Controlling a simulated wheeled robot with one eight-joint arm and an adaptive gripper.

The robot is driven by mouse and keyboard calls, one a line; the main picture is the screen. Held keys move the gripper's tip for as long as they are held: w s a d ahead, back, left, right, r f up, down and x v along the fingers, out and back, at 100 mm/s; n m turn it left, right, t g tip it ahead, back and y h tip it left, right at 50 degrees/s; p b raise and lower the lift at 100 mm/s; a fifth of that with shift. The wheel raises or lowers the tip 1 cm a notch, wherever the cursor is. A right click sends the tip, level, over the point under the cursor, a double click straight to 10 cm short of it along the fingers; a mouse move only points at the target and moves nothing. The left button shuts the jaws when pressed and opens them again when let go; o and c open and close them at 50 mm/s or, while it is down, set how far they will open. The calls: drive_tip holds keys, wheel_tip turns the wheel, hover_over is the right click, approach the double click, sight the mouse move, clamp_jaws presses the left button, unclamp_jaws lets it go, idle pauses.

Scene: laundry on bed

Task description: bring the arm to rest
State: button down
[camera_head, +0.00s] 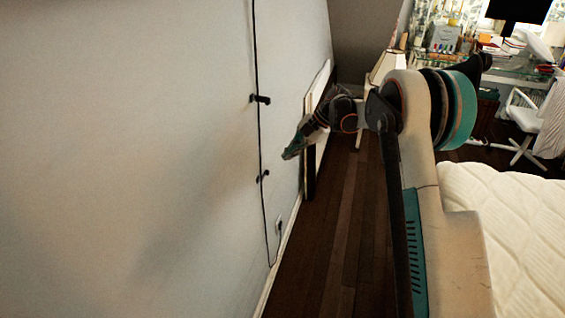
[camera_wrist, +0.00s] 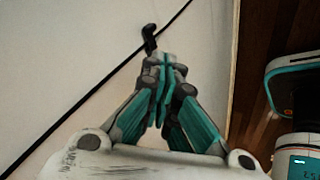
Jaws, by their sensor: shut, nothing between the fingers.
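My gripper (camera_head: 291,152) is at the left end of my outstretched arm in the head view, close in front of the pale wall. In the wrist view my gripper (camera_wrist: 166,62) has its teal and grey fingers together, with nothing between them. Its tips point towards the wall, near a black hook and a dark cable. I cannot tell whether the tips touch the wall. My arm (camera_head: 428,200) rises on the right of the head view and bends left at its top.
The pale wall (camera_head: 120,150) fills the left, with a black cable and hooks (camera_head: 262,99). A white-edged panel (camera_head: 312,120) leans there. Dark wooden floor (camera_head: 345,230) is clear. A white bed (camera_head: 520,225) is at right, a cluttered desk (camera_head: 510,68) and white chair (camera_head: 528,120) behind.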

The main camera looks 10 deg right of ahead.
drive_tip(key=shift+d+r, duration=0.4)
drive_tip(key=shift+r, duration=0.1)
drive_tip(key=s+d+r+m+t+h, duration=0.2)
drive_tip(key=s+r+m+t+h, duration=0.15)
drive_tip(key=s+r+m, duration=1.4)
drive_tip(key=s+d+f+m+t+h, duration=0.1)
drive_tip(key=s+m, duration=0.3)
drive_tip(key=s, duration=0.9)
drive_tip(key=s+d+f+m+t+h, duration=0.2)
drive_tip(key=s+d+f+m+h, duration=0.1)
drive_tip(key=s, duration=1)
drive_tip(key=shift+d+f+m, duration=0.15)
drive_tip(key=shift+f+m, duration=0.4)
drive_tip(key=shift+m, duration=0.2)
